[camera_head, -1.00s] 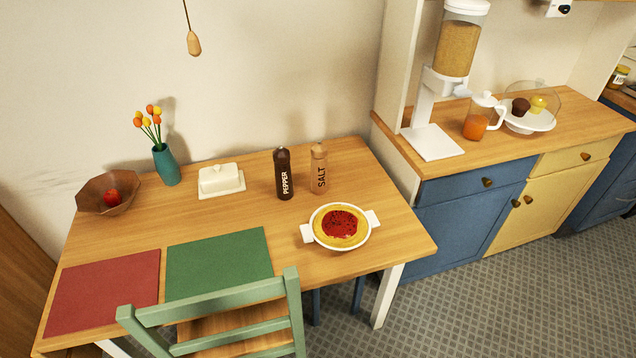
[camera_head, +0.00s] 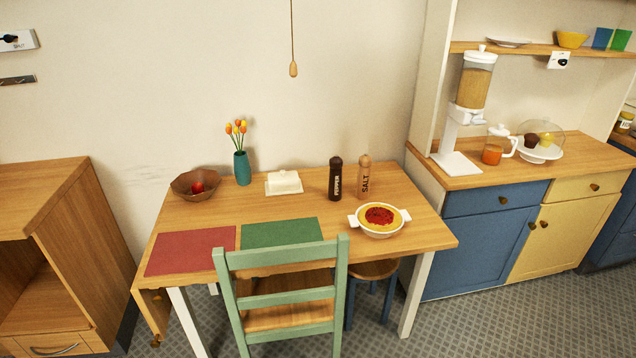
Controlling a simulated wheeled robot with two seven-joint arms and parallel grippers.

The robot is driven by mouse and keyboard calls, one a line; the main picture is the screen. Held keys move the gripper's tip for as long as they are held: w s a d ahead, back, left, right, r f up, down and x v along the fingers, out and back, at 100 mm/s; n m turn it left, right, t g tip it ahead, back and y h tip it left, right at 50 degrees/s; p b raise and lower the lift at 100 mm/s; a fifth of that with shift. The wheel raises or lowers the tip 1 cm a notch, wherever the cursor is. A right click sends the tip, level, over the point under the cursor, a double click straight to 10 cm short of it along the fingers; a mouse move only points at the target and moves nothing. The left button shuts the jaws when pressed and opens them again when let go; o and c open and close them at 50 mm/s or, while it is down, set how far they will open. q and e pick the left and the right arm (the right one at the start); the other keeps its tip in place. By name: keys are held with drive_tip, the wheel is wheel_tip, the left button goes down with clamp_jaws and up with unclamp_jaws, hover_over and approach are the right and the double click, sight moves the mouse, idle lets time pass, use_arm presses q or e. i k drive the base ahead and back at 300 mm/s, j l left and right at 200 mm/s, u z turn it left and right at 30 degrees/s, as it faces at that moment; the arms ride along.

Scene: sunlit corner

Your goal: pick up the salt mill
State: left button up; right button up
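The salt mill (camera_head: 364,178) is a light wooden mill with SALT in dark letters. It stands upright near the back right of the wooden table (camera_head: 205,217). The dark pepper mill (camera_head: 335,179) stands upright just to its left, with a small gap between them. The white dish with a red-topped pie (camera_head: 380,218) is in front of the salt mill, slightly right. Neither of my grippers is in view.
A green chair (camera_head: 285,270) stands at the table's front, and a stool (camera_head: 374,270) is partly under the table. A butter dish (camera_head: 284,182), a vase (camera_head: 242,168) and a bowl (camera_head: 193,186) stand left of the mills. A blue-and-yellow cabinet (camera_head: 480,240) is on the right.

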sight(363, 181)
drive_tip(key=u, duration=0.4)
drive_tip(key=i+l+u, duration=0.1)
drive_tip(key=u, duration=0.35)
drive_tip(key=l+u, duration=0.15)
drive_tip(key=u, duration=0.25)
drive_tip(key=l+u, duration=0.1)
drive_tip(key=u, duration=0.35)
drive_tip(key=l, duration=1.5)
drive_tip(key=k+l+u, duration=0.1)
drive_tip(key=l, duration=1.4)
